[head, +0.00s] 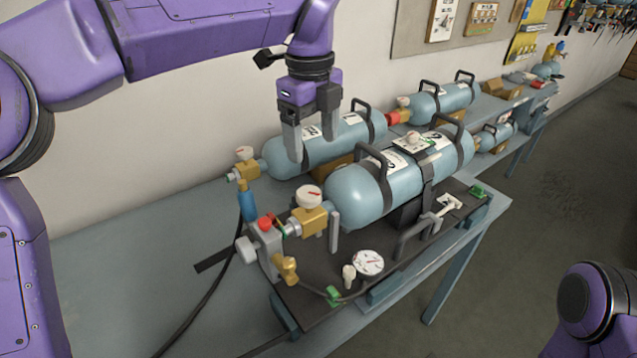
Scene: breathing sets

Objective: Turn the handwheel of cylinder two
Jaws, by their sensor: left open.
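Several light-blue cylinders lie on the bench; I cannot read which is cylinder two. The nearest cylinder (352,192) lies on a dark board, with a brass valve (314,221) and a round gauge at its left end. A valve block (267,246) in front of it carries a pale round knob (246,249) and a red knob (265,223). A second cylinder (284,157) lies behind, with its own brass valve (242,174). I cannot tell which knob is the handwheel. My left gripper (311,146) is open and empty, pointing down above or in front of the rear cylinder. My right gripper is out of view.
A dial gauge (369,262) and a bent grey lever handle (412,238) are on the board (330,284). A black hose (205,298) runs down the left. More cylinders (440,100) lie farther back. The left bench top (120,265) is largely clear.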

